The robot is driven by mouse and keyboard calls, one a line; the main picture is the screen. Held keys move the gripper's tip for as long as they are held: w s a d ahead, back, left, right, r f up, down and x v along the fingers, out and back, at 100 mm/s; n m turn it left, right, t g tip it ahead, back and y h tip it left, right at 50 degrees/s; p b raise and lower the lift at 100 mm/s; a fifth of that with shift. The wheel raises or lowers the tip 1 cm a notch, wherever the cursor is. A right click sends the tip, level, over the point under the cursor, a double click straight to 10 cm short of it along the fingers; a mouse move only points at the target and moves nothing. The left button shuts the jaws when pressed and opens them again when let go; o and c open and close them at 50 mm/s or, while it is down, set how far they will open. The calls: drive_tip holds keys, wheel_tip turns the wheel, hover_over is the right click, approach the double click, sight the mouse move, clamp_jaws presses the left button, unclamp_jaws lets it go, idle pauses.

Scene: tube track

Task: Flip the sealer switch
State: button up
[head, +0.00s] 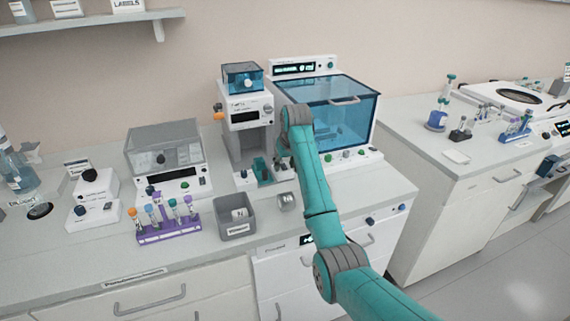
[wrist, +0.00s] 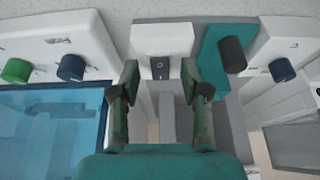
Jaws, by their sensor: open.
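In the wrist view a small dark rocker switch (wrist: 160,72) is set in a white block (wrist: 163,40). My gripper (wrist: 160,66) is open, with one finger on each side of the switch and nothing held between them. I cannot tell whether the fingertips touch the block. In the head view a tall white device with a blue-lidded top (head: 247,104) stands at the middle of the bench, and my arm reaches to its base. Its label is too small to read. The switch cannot be made out in the head view, where my arm and gripper crowd that spot.
A large blue-lidded machine (head: 345,110) stands close on the right, a grey-lidded machine (head: 165,150) on the left. A purple tube rack (head: 168,237) and a grey bin (head: 237,228) stand in front. In the wrist view a black cylinder (wrist: 232,54) is beside the right finger.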

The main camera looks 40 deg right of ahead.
clamp_jaws()
drive_tip(key=shift+r, duration=0.1)
drive_tip(key=shift+w+r+g, duration=0.1)
drive_tip(key=shift+w+g, duration=0.1)
drive_tip(key=shift+g, duration=0.5)
drive_tip(key=shift+w+d+g+y, duration=0.2)
drive_tip(key=shift+g+y, duration=0.3)
drive_tip(key=shift+g, duration=0.4)
